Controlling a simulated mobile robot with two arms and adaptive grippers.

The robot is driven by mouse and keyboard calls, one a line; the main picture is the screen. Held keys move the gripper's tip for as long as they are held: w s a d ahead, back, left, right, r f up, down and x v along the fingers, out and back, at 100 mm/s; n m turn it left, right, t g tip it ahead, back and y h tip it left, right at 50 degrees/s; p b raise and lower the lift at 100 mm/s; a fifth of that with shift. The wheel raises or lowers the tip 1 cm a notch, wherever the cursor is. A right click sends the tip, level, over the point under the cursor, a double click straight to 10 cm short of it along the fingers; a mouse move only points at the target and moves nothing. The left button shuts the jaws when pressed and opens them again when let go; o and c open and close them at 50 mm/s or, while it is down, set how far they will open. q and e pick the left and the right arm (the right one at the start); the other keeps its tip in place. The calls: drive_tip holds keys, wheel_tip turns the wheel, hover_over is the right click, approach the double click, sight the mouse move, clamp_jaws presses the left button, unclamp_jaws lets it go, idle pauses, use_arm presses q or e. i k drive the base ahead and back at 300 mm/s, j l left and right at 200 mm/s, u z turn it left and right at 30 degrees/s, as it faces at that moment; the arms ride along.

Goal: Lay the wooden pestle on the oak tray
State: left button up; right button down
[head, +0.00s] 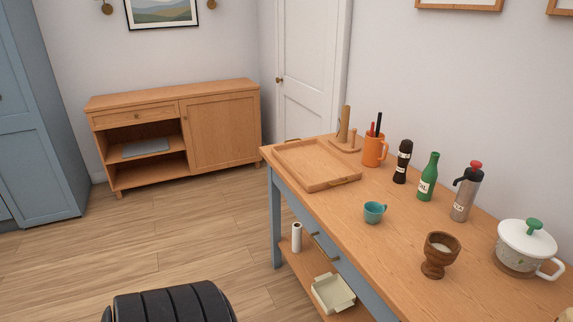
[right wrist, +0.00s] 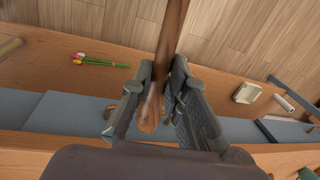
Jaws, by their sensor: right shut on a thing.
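The oak tray (head: 312,163) lies empty and flat on the far end of the wooden counter in the head view. It has a raised rim and brass handles. The wooden pestle (right wrist: 169,45) shows only in the right wrist view, a long brown stick with a rounded end. My right gripper (right wrist: 156,88) is shut on it, with a finger on either side near the rounded end. The pestle's other end runs out of the top of that view. Neither gripper shows in the head view, and my left gripper is not seen.
Behind the tray stand a wooden peg stand (head: 345,130) and an orange mug (head: 374,150) with pens. A teal cup (head: 374,212), wooden goblet (head: 440,255), bottles and a white lidded pot (head: 525,245) stand nearer. A low sideboard (head: 220,130) stands across the floor.

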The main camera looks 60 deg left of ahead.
sight(298, 162)
drive_tip(key=j+u, duration=0.1)
drive_tip(key=u, duration=0.7)
drive_tip(key=i+u, duration=0.15)
drive_tip(key=u, duration=0.3)
drive_tip(key=j+u, duration=0.1)
drive_tip(key=u, duration=0.3)
drive_tip(key=i+u, duration=0.1)
drive_tip(key=u, duration=0.3)
drive_tip(key=i+l+u, duration=0.15)
drive_tip(key=i+u, duration=0.35)
drive_tip(key=i+l+u, duration=0.3)
drive_tip(key=u, duration=0.15)
drive_tip(key=i, duration=0.1)
